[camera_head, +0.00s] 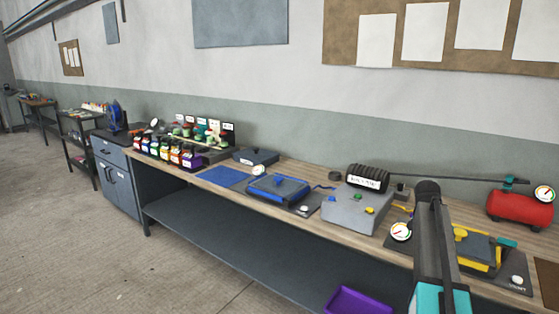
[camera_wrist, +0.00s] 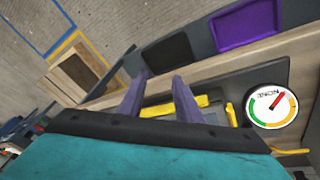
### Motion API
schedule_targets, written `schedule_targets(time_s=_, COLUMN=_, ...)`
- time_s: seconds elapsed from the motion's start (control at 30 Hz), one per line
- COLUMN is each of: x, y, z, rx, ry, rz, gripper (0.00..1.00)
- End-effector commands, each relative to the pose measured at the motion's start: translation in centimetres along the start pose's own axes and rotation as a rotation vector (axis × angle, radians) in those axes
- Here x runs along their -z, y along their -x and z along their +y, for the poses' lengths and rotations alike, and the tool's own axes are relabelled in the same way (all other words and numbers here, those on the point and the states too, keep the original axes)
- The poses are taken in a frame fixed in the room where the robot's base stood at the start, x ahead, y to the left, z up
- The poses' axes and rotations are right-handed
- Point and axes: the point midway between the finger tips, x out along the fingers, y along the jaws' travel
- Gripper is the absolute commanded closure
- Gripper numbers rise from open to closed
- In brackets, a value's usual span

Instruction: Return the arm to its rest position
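My arm (camera_head: 430,235) rises from the bottom right of the head view, in front of the workbench (camera_head: 325,172). It has a dark rounded upper end and a teal part at the bottom edge. In the wrist view my gripper (camera_wrist: 160,80) shows two purple-grey fingers, spread apart with nothing between them. Its fingertips are over the bench edge, tilted in the picture. A yellow-edged fixture and a round gauge (camera_wrist: 272,104) lie beyond and to the right of the fingers. I cannot make out the fingers in the head view.
The bench holds a blue mould (camera_head: 278,188), a grey box with coloured buttons (camera_head: 345,208), a yellow-clamped mould (camera_head: 478,248) close to my arm, and a red tank (camera_head: 520,207). A purple tray (camera_head: 358,301) is below. Open floor (camera_head: 70,235) lies left.

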Motion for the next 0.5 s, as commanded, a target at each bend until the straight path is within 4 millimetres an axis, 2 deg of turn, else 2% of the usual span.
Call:
schedule_targets(time_s=0.03, x=-1.7, y=-1.4, z=-0.5, rx=-0.013, ry=0.021, rz=-0.014, gripper=0.69)
schedule_targets(time_s=0.2, x=-6.6, y=-5.6, z=-1.8, rx=-0.049, ry=0.083, rz=-0.054, gripper=0.69)
schedule_targets(time_s=0.5, x=-15.5, y=-12.6, z=-2.7, rx=-0.106, ry=0.196, rz=-0.119, gripper=0.69)
